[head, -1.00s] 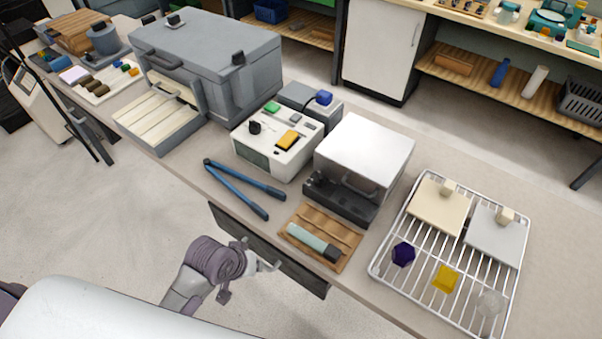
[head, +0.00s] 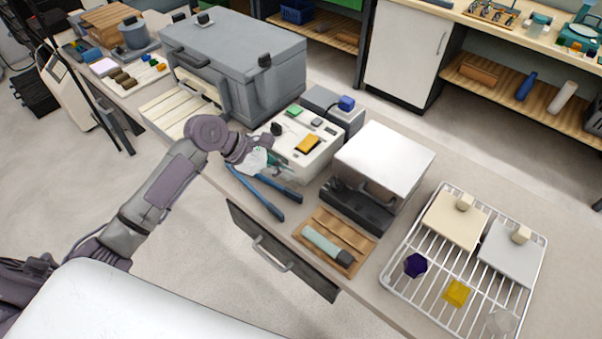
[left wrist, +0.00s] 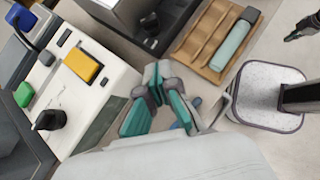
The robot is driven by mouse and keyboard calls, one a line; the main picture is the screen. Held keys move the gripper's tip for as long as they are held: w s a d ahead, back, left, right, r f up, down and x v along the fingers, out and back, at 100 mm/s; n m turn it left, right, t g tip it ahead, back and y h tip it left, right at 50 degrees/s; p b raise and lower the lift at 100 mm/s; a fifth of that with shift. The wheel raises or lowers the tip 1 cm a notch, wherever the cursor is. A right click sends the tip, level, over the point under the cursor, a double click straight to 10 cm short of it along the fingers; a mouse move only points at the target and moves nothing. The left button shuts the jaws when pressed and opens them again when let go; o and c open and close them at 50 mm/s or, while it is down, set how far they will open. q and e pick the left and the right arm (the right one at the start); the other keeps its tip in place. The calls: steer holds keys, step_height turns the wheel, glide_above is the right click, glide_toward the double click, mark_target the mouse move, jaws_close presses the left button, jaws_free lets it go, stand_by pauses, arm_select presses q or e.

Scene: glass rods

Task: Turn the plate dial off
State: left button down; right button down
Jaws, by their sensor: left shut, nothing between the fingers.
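A white control box (head: 318,160) stands on the bench. It has a black dial (head: 277,129), a green button (head: 294,111) and a yellow switch (head: 307,144). The black dial (left wrist: 50,120) also shows at the lower left of the left wrist view. My left gripper (head: 278,166) is by the box's front left, close to the dial but apart from it. In the left wrist view its teal fingers (left wrist: 156,84) are together and empty. A small dark shape (left wrist: 301,27) at that view's upper right looks like my right gripper; its jaws are too small to read.
Blue-handled tongs (head: 266,190) lie just below my left gripper. A silver-topped box (head: 385,152) with a black front stands right of the control box. A wooden tray (head: 352,242), a wire rack (head: 398,240) and a large grey case (head: 230,60) take up more bench.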

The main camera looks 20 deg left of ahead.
mark_target(333, 186)
arm_select(q)
steer(key=p+x, duration=0.1)
steer(key=x, duration=0.7)
steer(key=shift+w+d+f, duration=0.2)
steer(key=shift+d, duration=0.15)
steer(key=shift+w+d+r+p, duration=0.1)
steer(key=shift+w+d+p, duration=0.2)
steer(key=shift+d, duration=0.25)
steer(key=shift+w+d+p, duration=0.2)
steer(key=shift+w+d, duration=0.1)
steer(key=shift+d, duration=0.25)
steer(key=shift+w+d, duration=0.3)
steer(key=shift+d, duration=0.3)
